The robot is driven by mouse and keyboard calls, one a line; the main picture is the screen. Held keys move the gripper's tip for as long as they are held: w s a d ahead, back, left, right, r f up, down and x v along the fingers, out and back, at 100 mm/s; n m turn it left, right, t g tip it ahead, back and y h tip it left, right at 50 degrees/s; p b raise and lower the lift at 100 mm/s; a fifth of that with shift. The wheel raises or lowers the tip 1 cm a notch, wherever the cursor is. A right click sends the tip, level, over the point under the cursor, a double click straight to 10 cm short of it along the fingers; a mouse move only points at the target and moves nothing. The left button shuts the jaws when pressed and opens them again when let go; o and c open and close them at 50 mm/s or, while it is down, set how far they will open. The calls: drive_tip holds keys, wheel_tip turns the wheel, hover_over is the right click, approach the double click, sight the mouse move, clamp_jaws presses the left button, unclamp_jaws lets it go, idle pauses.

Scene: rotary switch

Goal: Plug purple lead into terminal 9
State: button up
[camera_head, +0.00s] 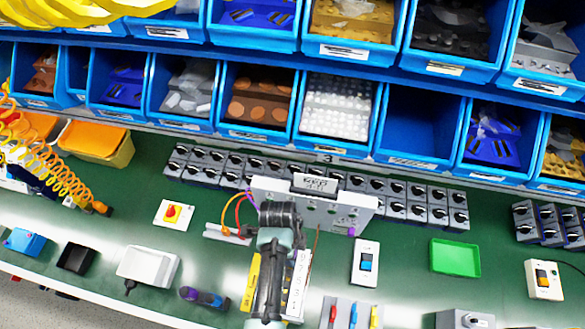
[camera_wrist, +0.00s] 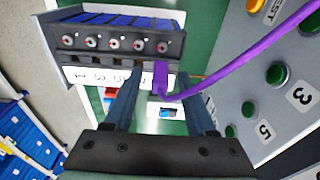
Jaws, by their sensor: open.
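The purple lead (camera_wrist: 235,67) curves in from the upper right of the wrist view. Its plug end (camera_wrist: 160,74) stands at the right end of the terminal block (camera_wrist: 100,47), below the last screw of the row. It appears to enter the block there, but the depth of seating cannot be told. The label strip (camera_wrist: 90,74) reads 1, 3, 5 from the left; the digits further right are covered. My gripper (camera_wrist: 163,88) is open, one finger on each side of the plug, with gaps showing.
A grey panel (camera_wrist: 240,80) with green buttons lies close to the right finger; it also shows in the head view (camera_head: 325,208). A white switch box (camera_head: 366,262) and a green tray (camera_head: 455,257) stand to the right. Blue bins (camera_head: 420,125) line the back.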

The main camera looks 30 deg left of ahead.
drive_tip(key=shift+r, duration=0.1)
wheel_tip(320, 180, up, 13)
drive_tip(key=a+b, duration=0.1)
drive_tip(key=b, duration=0.1)
drive_tip(key=shift+s+a, duration=0.2)
drive_tip(key=shift+a, duration=0.05)
